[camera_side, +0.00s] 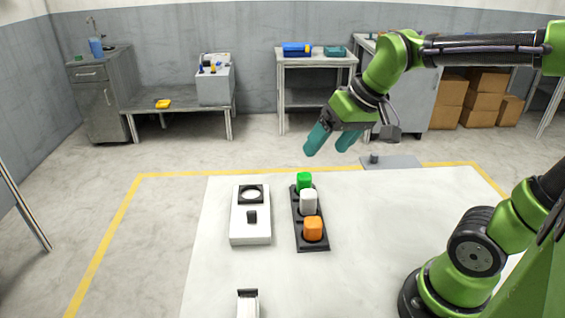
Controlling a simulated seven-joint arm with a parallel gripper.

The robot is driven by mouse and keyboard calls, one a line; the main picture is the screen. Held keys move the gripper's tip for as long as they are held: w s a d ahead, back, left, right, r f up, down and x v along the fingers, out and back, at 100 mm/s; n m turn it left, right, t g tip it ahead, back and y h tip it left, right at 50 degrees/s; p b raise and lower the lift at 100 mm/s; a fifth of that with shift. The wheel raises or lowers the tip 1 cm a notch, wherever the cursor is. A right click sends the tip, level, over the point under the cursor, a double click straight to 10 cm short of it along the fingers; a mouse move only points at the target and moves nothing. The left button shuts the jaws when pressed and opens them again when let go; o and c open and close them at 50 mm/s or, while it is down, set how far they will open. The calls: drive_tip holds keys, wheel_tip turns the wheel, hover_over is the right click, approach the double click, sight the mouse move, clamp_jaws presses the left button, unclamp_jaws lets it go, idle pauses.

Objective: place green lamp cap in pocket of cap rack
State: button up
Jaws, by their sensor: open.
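The green lamp cap (304,180) stands at the far end of the black cap rack (313,245), in line with a white cap (308,202) and an orange cap (313,229). It looks seated in or on the rack's far pocket; the pocket itself is hidden under it. My gripper (329,146) is open and empty, its two teal fingers spread above and beyond the far end of the rack. It is apart from the green cap.
A white box (250,227) with a round black-framed opening and a dark knob stands left of the rack. A small black-and-white item (248,303) lies at the near edge. A grey plate (391,162) with a dark knob is at the far edge.

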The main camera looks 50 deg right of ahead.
drive_tip(key=s+a+f+t, duration=0.1)
drive_tip(key=s+a+t, duration=0.1)
drive_tip(key=s, duration=0.4)
drive_tip(key=shift+a+m+y, duration=0.3)
drive_tip(key=shift+a, duration=0.05)
